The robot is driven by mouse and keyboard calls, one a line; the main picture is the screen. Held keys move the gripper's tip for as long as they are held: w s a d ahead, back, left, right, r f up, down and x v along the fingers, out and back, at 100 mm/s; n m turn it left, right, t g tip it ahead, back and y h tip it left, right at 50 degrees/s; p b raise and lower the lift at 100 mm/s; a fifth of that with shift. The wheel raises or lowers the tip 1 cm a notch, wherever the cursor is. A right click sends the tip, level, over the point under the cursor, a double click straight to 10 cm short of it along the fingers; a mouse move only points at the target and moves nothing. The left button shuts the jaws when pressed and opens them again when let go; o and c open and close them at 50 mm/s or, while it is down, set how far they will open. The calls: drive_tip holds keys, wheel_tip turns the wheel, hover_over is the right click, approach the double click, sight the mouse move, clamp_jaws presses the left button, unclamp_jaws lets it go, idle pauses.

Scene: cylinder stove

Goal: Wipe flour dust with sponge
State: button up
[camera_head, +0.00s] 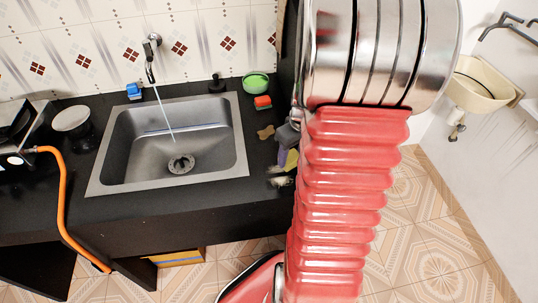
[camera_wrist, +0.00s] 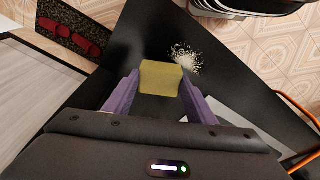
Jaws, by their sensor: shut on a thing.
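My gripper (camera_wrist: 160,88) has purple fingers shut on a yellow sponge (camera_wrist: 162,75), one finger on each side of it. In the wrist view, white flour dust (camera_wrist: 186,58) lies scattered on the black counter, just beyond the sponge and to its right. In the head view, my gripper (camera_head: 286,156) is over the counter right of the sink, partly hidden by my arm. The sponge (camera_head: 292,160) shows only in part there, with pale flour dust (camera_head: 279,182) near the front edge below it. I cannot tell whether the sponge touches the counter.
A metal sink (camera_head: 118,150) with running water is to the left. A green bowl (camera_head: 256,82), a red block (camera_head: 263,102) and a brown piece (camera_head: 266,132) lie behind my gripper. An orange hose (camera_head: 62,200) hangs far left.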

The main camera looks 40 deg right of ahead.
drive_tip(key=shift+r, duration=2.5)
drive_tip(key=w+a+f, duration=0.1)
drive_tip(key=w+a, duration=1)
drive_tip(key=a, duration=0.3)
drive_tip(key=w+a, duration=1.1)
drive_tip(key=a, duration=0.2)
drive_tip(key=shift+a+f+n, duration=0.35)
drive_tip(key=shift+n, duration=0.05)
